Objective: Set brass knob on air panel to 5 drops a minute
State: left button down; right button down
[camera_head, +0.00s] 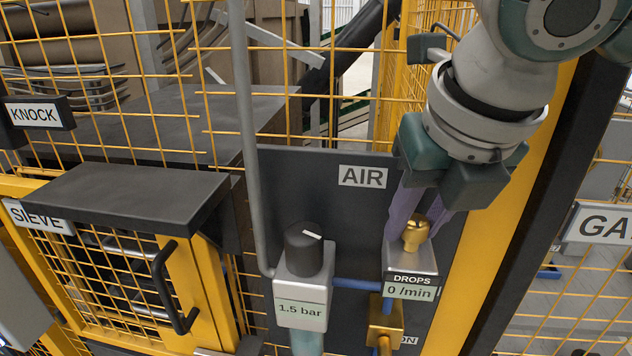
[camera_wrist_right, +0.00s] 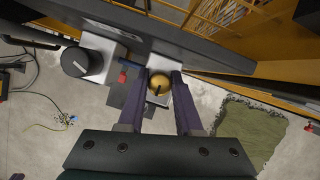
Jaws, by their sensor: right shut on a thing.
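The brass knob (camera_head: 416,234) sits on top of the oiler block on the dark air panel (camera_head: 352,207). The block's label (camera_head: 410,292) reads DROPS 0 /min. My right gripper (camera_head: 418,222) comes down from above with its purple fingers around the knob and is shut on it. In the right wrist view the round knob (camera_wrist_right: 159,84), with a dark mark on its face, lies between the two fingers (camera_wrist_right: 160,92). The fingers hide part of the knob in the head view. My left gripper is not in view.
Left of the oiler stands a regulator with a black knob (camera_head: 309,250) and a 1.5 bar label (camera_head: 301,310). A grey pipe (camera_head: 247,140) runs up beside the panel.

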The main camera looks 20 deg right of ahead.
jog(key=shift+r+m+p, duration=0.2)
jog(key=shift+m+p, duration=0.1)
jog(key=shift+p, duration=0.2)
jog(key=m+h+p, duration=0.1)
jog(key=m+p, duration=0.1)
jog(key=p, duration=0.1)
jog(key=m+g+p, duration=0.1)
jog(key=m+p, duration=0.2)
jog(key=p, duration=0.1)
jog(key=shift+a+r+m+h, duration=0.1)
jog(key=shift+r+m+h, duration=0.05)
jog(key=shift+m+h, duration=0.2)
jog(key=m+g+h+p, duration=0.1)
jog(key=m+p, duration=0.1)
jog(key=m, duration=0.1)
jog(key=shift+p, duration=0.3)
jog(key=shift+f+m+g+p, duration=0.25)
jog(key=shift+m+g+p, duration=0.3)
jog(key=shift+m, duration=0.6)
jog(key=c, duration=0.6)
grip_release()
jog(key=shift+f, duration=0.1)
